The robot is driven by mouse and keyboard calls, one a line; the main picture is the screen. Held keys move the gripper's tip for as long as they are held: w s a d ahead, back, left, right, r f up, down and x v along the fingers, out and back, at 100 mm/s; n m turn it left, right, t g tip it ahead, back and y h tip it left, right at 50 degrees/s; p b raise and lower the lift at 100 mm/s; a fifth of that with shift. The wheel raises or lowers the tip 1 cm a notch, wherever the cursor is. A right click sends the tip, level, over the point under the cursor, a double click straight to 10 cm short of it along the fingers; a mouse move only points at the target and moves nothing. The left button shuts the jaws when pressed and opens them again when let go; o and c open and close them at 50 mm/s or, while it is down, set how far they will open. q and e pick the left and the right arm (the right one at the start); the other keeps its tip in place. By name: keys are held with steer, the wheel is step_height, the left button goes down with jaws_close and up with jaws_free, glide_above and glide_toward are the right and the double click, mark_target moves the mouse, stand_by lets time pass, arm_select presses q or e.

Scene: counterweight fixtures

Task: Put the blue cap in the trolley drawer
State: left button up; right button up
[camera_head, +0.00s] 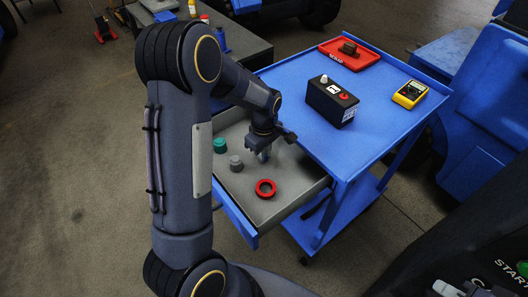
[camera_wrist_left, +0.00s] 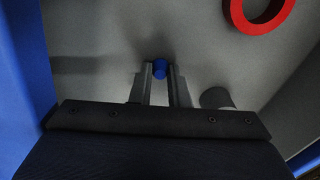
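The trolley drawer (camera_head: 288,203) is pulled out from the blue trolley, with a grey inside. My left gripper (camera_head: 264,154) points down into the drawer area near its trolley side. In the left wrist view the blue cap (camera_wrist_left: 159,69) sits between the two fingertips and fills the gap, so the gripper looks shut on it. The grey drawer floor lies behind the cap; I cannot tell whether the cap touches it. In the head view the blue cap is hidden by the gripper.
In the drawer are a green cap (camera_head: 220,145), a grey cap (camera_head: 236,163) and a red ring (camera_head: 265,188). On the trolley top (camera_head: 365,128) are a black box (camera_head: 332,102), a yellow meter (camera_head: 409,94) and a red tray (camera_head: 366,62).

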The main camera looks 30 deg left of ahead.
arm_select(q)
steer(key=shift+f, duration=0.15)
steer(key=o, duration=0.6)
steer(key=shift+r, duration=0.35)
step_height(320, 180, up, 11)
steer(key=p, duration=0.1)
steer(key=s+d+r+m+t+h, duration=0.25)
steer(key=s+r+m, duration=0.4)
steer(key=s, duration=0.45)
steer(key=s+d+m+t, duration=0.1)
steer(key=s+m, duration=0.1)
steer(key=s, duration=0.1)
steer(key=s+d+m+t+h, duration=0.1)
steer(key=s+d+m, duration=0.1)
steer(key=s+m, duration=0.1)
steer(key=s+d+m+t, duration=0.1)
steer(key=s+m, duration=0.1)
steer(key=s, duration=0.3)
steer(key=shift+s+d+r, duration=0.25)
steer(key=shift+d+r, duration=0.15)
